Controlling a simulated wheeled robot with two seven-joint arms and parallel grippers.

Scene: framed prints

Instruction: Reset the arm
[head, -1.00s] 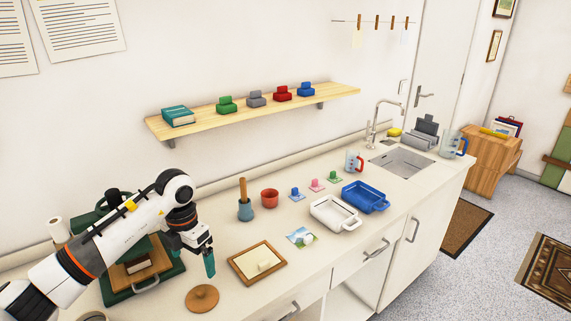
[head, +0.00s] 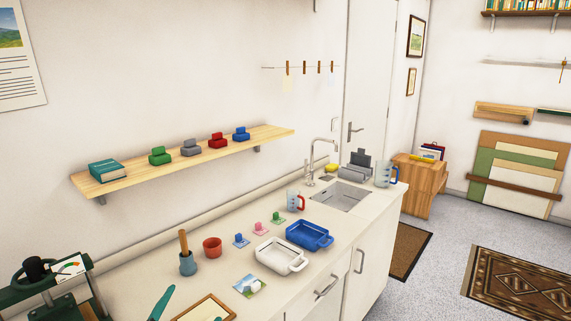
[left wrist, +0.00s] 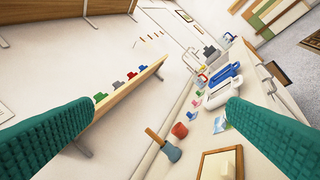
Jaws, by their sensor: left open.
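My left gripper (head: 162,303) shows in the head view only as a teal fingertip at the bottom edge, left of the wooden frame (head: 208,308). The rest of that arm is out of this view. In the left wrist view, the two teal fingers of my left gripper (left wrist: 160,108) stand wide apart with nothing between them. Beyond them are the counter and the wall shelf, seen tilted. My right gripper is in neither view.
The counter holds a green press (head: 45,285), a blue pot (head: 188,263), a red cup (head: 212,248), a white tray (head: 281,256) and a blue tray (head: 309,236). A wall shelf (head: 190,160) with a book and small coloured blocks hangs above. Floor at right is mostly clear.

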